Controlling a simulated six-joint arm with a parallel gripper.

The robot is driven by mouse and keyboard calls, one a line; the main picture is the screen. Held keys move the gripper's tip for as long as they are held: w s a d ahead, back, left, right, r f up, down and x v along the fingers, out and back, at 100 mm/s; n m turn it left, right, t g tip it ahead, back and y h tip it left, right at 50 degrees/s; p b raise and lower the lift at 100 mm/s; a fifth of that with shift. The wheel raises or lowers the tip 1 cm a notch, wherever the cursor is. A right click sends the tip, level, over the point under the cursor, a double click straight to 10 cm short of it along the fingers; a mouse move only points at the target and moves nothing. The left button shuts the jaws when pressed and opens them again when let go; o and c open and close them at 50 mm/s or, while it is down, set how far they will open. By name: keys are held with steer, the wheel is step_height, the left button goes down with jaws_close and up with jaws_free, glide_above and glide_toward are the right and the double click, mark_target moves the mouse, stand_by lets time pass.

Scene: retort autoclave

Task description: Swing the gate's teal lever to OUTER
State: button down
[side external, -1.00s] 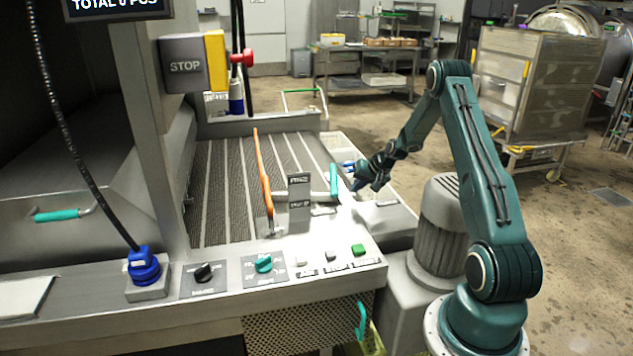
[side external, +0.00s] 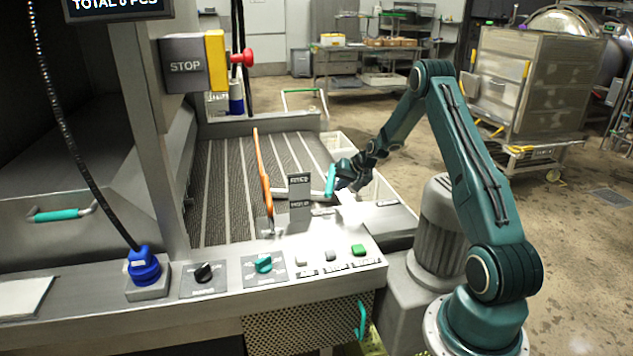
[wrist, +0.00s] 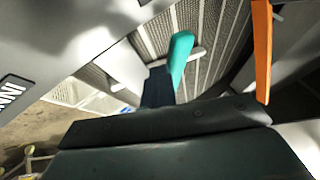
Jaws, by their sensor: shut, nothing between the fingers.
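The gate's teal lever (side external: 330,181) stands near the right side of the ribbed belt, on a pale rod by a small dark label plate (side external: 299,188). The orange gate bar (side external: 263,172) runs along the belt to its left. My gripper (side external: 345,176) is shut and empty, right beside the lever's right side. In the wrist view the teal grip (wrist: 180,54) shows close against the dark fingers (wrist: 158,88); I cannot tell whether they touch. The orange bar (wrist: 262,50) is at the right there. The plate's lettering is too small to read surely.
A control panel with a black knob (side external: 204,272), a teal knob (side external: 263,264) and a green button (side external: 358,250) is in front. A STOP box (side external: 185,65) hangs above left. White crates (side external: 385,190) lie right of the belt, behind the gripper.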

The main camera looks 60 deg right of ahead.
mark_target(328, 188)
steer(key=shift+w+a, duration=0.45)
steer(key=shift+w, duration=0.2)
steer(key=shift+w+a, duration=0.4)
steer(key=shift+w, duration=0.2)
steer(key=shift+s+d, duration=0.1)
steer(key=shift+s, duration=0.25)
steer(key=s, duration=0.2)
steer(key=s+d, duration=0.1)
steer(key=s, duration=0.1)
steer(key=shift+r, duration=0.35)
steer(key=a+v, duration=0.1)
steer(key=v, duration=0.8)
steer(key=shift+a, duration=0.15)
steer(key=shift+r, duration=0.15)
